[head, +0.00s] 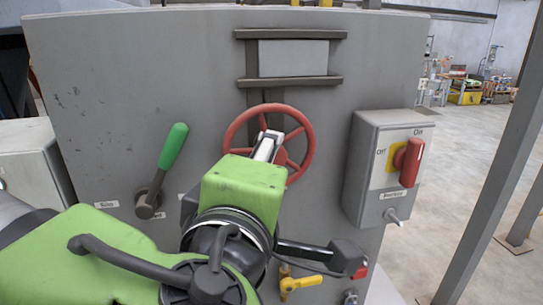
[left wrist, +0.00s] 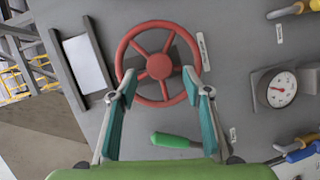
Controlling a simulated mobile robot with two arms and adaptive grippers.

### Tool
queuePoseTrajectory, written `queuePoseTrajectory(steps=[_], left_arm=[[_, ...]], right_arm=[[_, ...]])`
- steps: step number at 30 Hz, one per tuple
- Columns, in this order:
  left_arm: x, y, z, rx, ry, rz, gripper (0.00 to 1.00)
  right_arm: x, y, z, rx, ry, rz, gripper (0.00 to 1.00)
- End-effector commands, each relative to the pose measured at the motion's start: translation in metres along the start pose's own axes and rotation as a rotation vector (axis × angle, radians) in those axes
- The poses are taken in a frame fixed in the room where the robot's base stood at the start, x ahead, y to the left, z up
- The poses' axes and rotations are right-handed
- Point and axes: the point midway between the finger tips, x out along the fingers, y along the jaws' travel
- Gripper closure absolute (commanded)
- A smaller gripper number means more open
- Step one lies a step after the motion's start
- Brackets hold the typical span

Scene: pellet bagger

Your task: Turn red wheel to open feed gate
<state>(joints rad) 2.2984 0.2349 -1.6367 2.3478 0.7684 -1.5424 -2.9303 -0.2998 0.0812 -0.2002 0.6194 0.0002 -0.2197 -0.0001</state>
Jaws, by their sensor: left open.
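The red wheel (head: 309,140), a spoked handwheel, is mounted on the grey panel in the head view. It shows nearly whole in the left wrist view (left wrist: 160,66), with its hub facing me. My left gripper (head: 267,147) is in front of the wheel and partly covers it. In the left wrist view my left gripper (left wrist: 160,92) is open, one finger near each side of the lower rim. I cannot tell whether the fingers touch the rim. A pale plate between two dark rails (head: 293,58), possibly the feed gate, is above the wheel. My right gripper is not in view.
A green-handled lever (head: 173,147) stands left of the wheel. A switch box (head: 377,190) with a red rotary handle is to the right. A yellow valve handle (head: 300,284) is below. A round gauge (left wrist: 281,89) shows in the left wrist view.

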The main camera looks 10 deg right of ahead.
Motion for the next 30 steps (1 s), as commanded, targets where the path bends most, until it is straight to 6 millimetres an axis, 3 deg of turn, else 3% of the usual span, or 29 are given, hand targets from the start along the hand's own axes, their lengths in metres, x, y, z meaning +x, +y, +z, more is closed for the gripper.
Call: queuePoseTrajectory(steps=[3,10,23,26,30], left_arm=[[-0.025,0.001,0.000,0.002,-0.002,0.004,0.55],[-0.053,0.000,0.000,0.000,0.000,0.000,0.55],[-0.057,-0.002,0.001,-0.010,-0.004,-0.005,0.55],[-0.056,-0.007,0.008,-0.073,-0.033,-0.023,0.55],[-0.052,-0.022,0.029,-0.299,-0.118,-0.087,0.55]], right_arm=[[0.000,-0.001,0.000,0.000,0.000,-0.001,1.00],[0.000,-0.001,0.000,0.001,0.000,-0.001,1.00],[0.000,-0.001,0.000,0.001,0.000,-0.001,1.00],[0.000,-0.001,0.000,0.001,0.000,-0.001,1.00],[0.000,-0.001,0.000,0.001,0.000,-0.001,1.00]])
